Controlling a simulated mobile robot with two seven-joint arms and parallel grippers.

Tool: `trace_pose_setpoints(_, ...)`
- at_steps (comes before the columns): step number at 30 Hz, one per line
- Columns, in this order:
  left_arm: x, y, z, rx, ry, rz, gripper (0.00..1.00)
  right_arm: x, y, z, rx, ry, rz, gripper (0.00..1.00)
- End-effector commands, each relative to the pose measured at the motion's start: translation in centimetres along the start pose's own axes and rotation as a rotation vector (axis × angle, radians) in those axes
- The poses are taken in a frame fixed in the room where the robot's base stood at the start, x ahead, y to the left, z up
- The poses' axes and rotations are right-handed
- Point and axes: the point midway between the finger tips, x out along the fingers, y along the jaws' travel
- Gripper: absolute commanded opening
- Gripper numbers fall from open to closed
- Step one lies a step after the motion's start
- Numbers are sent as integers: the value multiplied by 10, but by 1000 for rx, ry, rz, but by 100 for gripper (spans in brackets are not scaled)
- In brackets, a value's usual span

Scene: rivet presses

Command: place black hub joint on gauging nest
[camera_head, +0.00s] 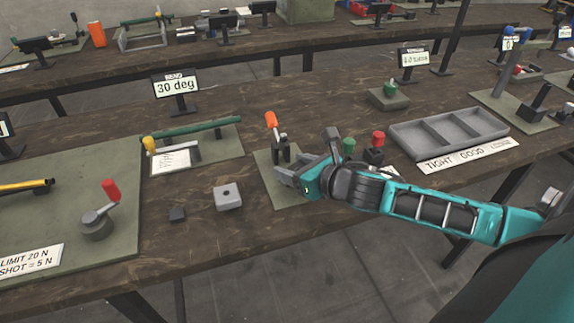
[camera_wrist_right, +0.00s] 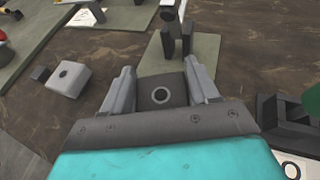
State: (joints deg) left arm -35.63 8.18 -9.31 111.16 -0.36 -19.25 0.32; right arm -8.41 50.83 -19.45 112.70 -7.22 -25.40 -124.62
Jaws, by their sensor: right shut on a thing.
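My right gripper (camera_head: 286,174) reaches in from the right over the green plate of an orange-handled fixture (camera_head: 281,150). In the right wrist view my right gripper (camera_wrist_right: 160,78) is shut on a dark square block with a ringed hole, which I take to be the black hub joint (camera_wrist_right: 161,94). The block sits between the two grey fingers, over or on the plate (camera_wrist_right: 205,62); contact cannot be told. Two dark posts (camera_wrist_right: 187,40) of the fixture stand just beyond it. Which part is the gauging nest is unlabelled; this fixture may be it. My left gripper is not seen.
A light grey block with a hole (camera_head: 228,197) and a small dark block (camera_head: 177,214) lie left of the plate. Green-topped (camera_head: 348,147) and red-topped (camera_head: 375,147) pieces stand close to my right wrist. A grey divided tray (camera_head: 448,132) lies farther right.

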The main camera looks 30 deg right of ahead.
Motion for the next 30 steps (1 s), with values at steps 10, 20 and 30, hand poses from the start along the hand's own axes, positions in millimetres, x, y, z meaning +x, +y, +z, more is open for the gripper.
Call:
trace_pose_setpoints(10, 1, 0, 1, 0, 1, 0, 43, 29, 0, -4, 3, 2, 1, 30)
trace_pose_setpoints(20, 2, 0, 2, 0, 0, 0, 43, 30, 0, -6, -1, 0, 1, 30)
trace_pose_setpoints(30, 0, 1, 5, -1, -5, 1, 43, 30, 0, -6, -1, 0, 1, 85)
